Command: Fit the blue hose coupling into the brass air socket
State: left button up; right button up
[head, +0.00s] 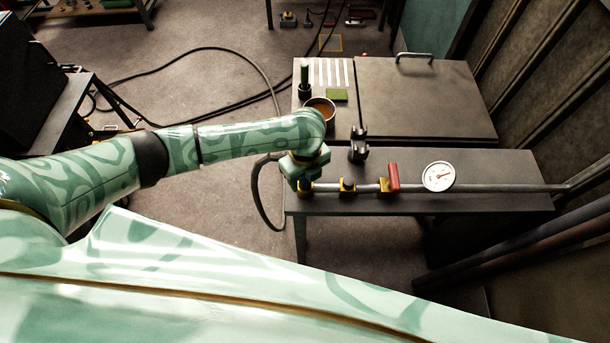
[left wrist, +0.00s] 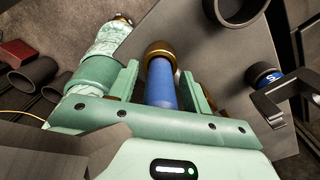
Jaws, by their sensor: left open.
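The blue hose coupling (left wrist: 161,84) lies between the fingers of my left gripper (left wrist: 162,85) in the left wrist view. The fingers are apart, with a gap visible beside the coupling. The brass air socket (left wrist: 160,48) shows as a brass ring at the coupling's far end. The two are in line and look touching; how deep the coupling sits, I cannot tell. In the head view my left gripper (head: 305,170) is over the left end of the pipe, at the brass socket (head: 305,187), and hides the coupling. My right gripper is not in view.
A pipe (head: 430,188) with a red-handled valve (head: 393,177) and a gauge (head: 438,176) runs along the bench (head: 480,165). Black clamps (head: 358,145) and a brown-filled cup (head: 320,109) stand behind the gripper. A black hose (head: 256,196) loops down left of the bench.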

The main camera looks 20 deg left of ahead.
pick_arm(q)
notch_tip(320, 180, up, 12)
jog(key=p, duration=0.3)
jog(key=shift+r+p, duration=0.15)
jog(key=shift+p, duration=0.15)
